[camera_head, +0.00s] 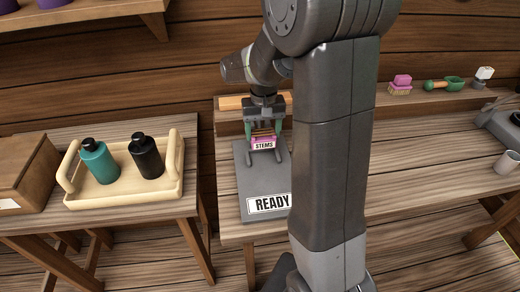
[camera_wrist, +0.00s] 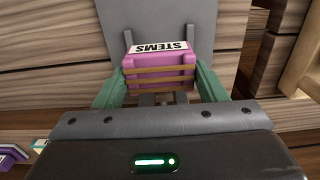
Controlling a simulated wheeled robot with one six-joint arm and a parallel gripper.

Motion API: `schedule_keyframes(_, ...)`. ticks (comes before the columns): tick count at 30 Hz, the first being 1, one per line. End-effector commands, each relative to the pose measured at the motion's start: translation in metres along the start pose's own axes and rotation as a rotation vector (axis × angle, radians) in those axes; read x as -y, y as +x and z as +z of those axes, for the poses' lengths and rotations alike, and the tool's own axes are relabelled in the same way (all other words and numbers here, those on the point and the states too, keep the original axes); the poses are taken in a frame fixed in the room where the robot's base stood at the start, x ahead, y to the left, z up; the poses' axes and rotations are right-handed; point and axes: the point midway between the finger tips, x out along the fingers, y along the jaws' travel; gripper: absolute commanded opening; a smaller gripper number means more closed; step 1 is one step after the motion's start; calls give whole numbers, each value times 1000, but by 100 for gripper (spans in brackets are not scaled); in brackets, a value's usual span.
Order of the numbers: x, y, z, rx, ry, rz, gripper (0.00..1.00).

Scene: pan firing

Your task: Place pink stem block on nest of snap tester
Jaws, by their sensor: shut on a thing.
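The pink stem block (camera_head: 264,138) carries a white STEMS label and tan strips across one side. It also shows in the wrist view (camera_wrist: 160,60). My gripper (camera_head: 263,132), with green fingers, is shut on the block, one finger at each end. The block is at the back part of a grey board (camera_head: 246,187) marked READY, between two small grey prongs. Whether it touches the board cannot be told. A dark grey device (camera_head: 500,122) is partly cut off at the right edge; it may be the snap tester, and its nest is not clearly visible.
A cream tray (camera_head: 125,195) with a teal bottle (camera_head: 98,160) and a black bottle (camera_head: 146,156) stands on the left table beside a brown box (camera_head: 22,172).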

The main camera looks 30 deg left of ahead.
Motion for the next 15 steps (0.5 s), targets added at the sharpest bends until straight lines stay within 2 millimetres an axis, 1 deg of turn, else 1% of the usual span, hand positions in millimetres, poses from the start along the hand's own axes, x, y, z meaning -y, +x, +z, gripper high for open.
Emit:
schedule_keyframes(1,0,9,1,3,0,1,42)
schedule_keyframes(7,0,29,0,1,0,0,42)
schedule_keyframes(12,0,53,0,2,0,1,42)
schedule_keyframes(15,0,59,0,-1,0,0,42)
